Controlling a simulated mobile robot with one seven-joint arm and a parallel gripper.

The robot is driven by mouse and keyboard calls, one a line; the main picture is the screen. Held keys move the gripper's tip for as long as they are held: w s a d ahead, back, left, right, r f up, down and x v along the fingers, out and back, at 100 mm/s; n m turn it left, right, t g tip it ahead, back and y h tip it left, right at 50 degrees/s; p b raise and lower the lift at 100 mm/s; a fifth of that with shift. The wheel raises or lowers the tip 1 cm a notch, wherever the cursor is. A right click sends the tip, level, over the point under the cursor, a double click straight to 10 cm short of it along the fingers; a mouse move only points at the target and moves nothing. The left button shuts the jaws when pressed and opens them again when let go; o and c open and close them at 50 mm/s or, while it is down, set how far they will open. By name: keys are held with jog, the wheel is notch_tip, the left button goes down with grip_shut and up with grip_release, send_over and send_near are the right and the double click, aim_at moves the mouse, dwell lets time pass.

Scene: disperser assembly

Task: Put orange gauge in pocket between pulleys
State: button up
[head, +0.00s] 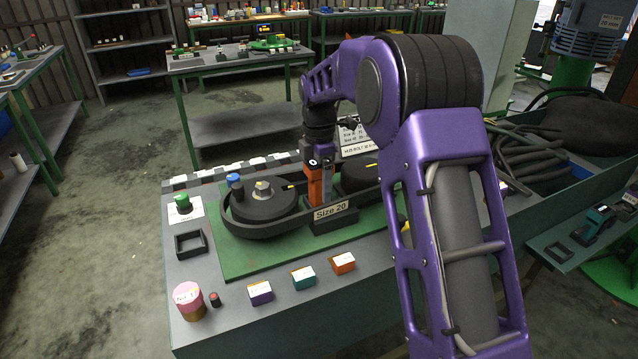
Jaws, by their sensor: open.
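A small orange block with a pale top, which I take as the orange gauge (343,264), sits at the right end of a short row on the grey bench front. My gripper (318,203) points down between the left pulley (263,203) and the right pulley (359,174), apart from that block. An upright orange part shows at my gripper; I cannot tell whether it belongs to the gripper. The fingertips are small and partly hidden behind the "Size 20" sign (330,211). The pocket between the pulleys is hidden there. My arm covers part of the right pulley.
A purple block (260,292) and a teal block (303,277) stand left of the orange one. A pink cylinder (188,301), black square frame (191,244) and green knob (183,203) are at left. A black belt rim (240,229) surrounds the pulleys on a green mat (240,262).

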notch_tip(320, 180, up, 12)
jog(key=shift+r+p, duration=0.2)
jog(key=shift+p, duration=0.6)
